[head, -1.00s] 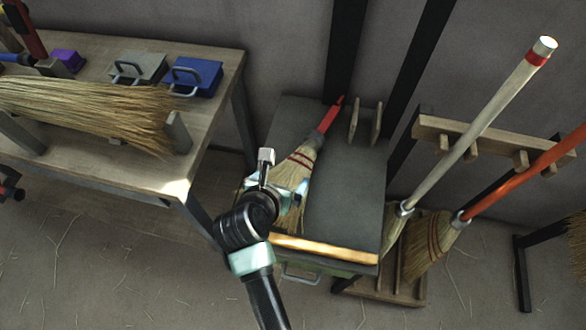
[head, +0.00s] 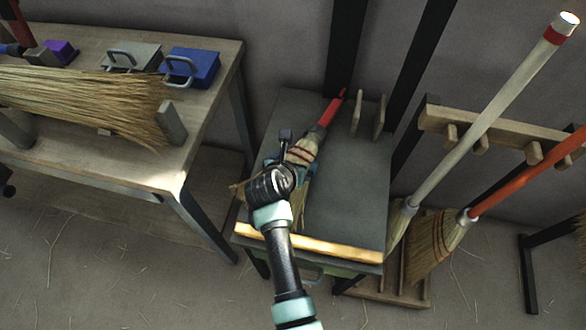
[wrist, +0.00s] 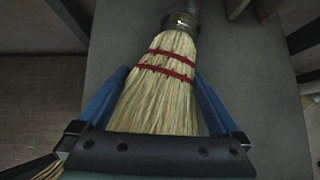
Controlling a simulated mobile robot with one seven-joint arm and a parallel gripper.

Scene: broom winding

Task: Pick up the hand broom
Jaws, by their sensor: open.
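The hand broom lies on a dark grey bench top (head: 345,185), its red handle (head: 333,108) pointing to the back and its straw head toward the front. In the head view my arm hides much of the straw. In the wrist view the straw head (wrist: 160,95) with two red bands fills the middle, and a dark metal collar (wrist: 181,20) shows at the top. My gripper (wrist: 160,85) is open, with one blue finger on each side of the straw head. I cannot tell whether the fingers touch the straw.
A wooden strip (head: 310,243) edges the bench's front. Two upright wooden pegs (head: 368,116) stand at its back. To the left, a table (head: 150,165) holds a large straw bundle (head: 85,100) and a blue box (head: 192,67). Long-handled brooms (head: 490,110) lean on a rack at the right.

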